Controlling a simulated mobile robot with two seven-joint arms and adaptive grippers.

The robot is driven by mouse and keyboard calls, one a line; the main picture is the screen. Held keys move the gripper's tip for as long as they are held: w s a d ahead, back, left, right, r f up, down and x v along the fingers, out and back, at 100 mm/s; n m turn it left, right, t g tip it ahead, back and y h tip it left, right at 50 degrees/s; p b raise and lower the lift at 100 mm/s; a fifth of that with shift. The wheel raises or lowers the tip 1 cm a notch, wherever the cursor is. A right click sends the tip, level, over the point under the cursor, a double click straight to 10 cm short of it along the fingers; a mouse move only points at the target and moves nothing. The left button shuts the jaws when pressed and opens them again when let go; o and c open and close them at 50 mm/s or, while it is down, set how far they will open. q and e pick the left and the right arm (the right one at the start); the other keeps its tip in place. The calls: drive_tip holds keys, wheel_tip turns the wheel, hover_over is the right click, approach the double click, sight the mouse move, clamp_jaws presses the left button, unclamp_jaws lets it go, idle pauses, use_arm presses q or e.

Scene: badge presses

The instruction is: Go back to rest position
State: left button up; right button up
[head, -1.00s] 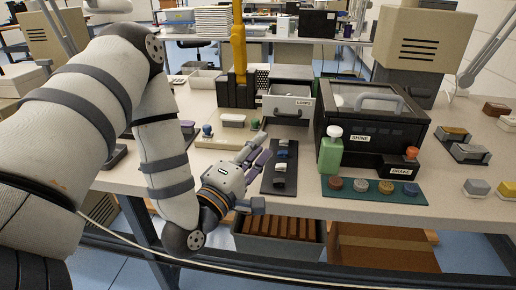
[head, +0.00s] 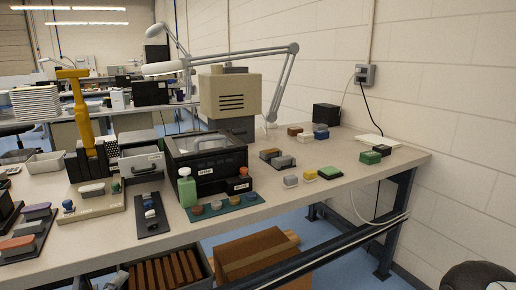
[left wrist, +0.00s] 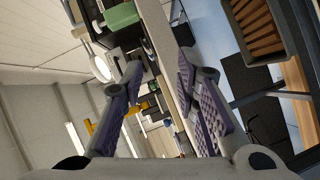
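My left gripper (left wrist: 162,72) shows only in the left wrist view. Its two purple-padded fingers are apart, with nothing between them. The bench edge and some bench items show beyond the fingers. The left arm is not in the head view now. My right gripper is not in view. A dark, rounded part at the lower right corner of the head view looks like part of my own arm.
The long bench (head: 330,192) holds a black machine (head: 206,165), a green bottle (head: 187,187), a yellow press (head: 78,105) and a drawer unit (head: 141,160). Under it are a crate of brown pieces (head: 165,270) and a cardboard box (head: 252,258). Floor shows at the right.

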use_arm(q)
drive_tip(key=s+d+f+m+g+h+p, duration=0.1)
drive_tip(key=s+d+f+m+g, duration=0.25)
drive_tip(key=s+f+g, duration=0.35)
drive_tip(key=s+d+f+m+g+h, duration=0.1)
drive_tip(key=s+d+f+m+g, duration=0.25)
drive_tip(key=f, duration=0.55)
drive_tip(key=s+f+m+g, duration=0.1)
drive_tip(key=s+m+g, duration=0.2)
drive_tip(key=s, duration=0.9)
drive_tip(key=s+f+m+g+y+p, duration=0.1)
drive_tip(key=s+m+g, duration=0.3)
drive_tip(key=s, duration=0.8)
drive_tip(key=shift+a+f+g, duration=0.3)
drive_tip(key=shift+f+g, duration=0.25)
drive_tip(key=shift+f, duration=0.15)
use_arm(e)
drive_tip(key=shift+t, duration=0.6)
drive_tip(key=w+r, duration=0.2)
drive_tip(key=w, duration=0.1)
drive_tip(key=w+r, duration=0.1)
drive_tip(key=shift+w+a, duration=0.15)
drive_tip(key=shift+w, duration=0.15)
use_arm(q)
drive_tip(key=shift+w, duration=0.15)
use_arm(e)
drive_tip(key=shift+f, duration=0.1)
